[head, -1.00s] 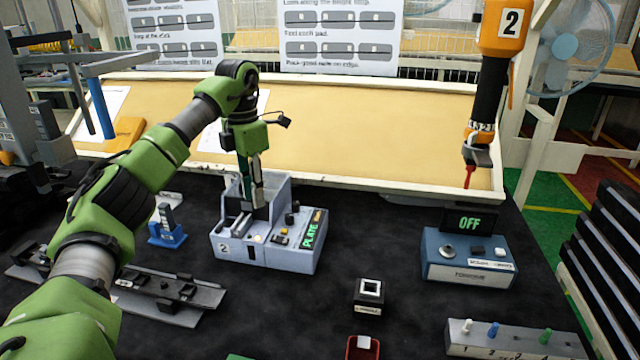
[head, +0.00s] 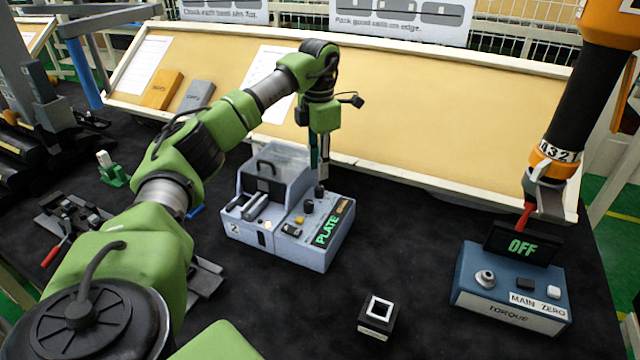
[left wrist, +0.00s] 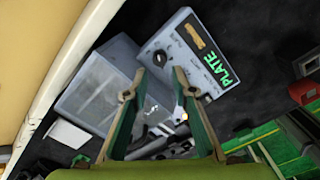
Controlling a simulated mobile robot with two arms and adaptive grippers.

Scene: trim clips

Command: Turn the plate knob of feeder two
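Feeder two (head: 290,258) is a pale grey-blue box marked 2 on the black table, with a clear-walled bin on its left and a green PLATE label on its right panel. Two black knobs stand on the panel, a back one (head: 319,190) and a front one (head: 308,206); I cannot tell which is the plate knob. A dark knob (left wrist: 160,58) shows in the left wrist view, beyond the fingertips. My left gripper (head: 319,165) points down above the back of the panel. Its fingers (left wrist: 154,83) are apart with nothing between them.
A small black-and-white block (head: 378,316) sits in front. The table between them is clear.

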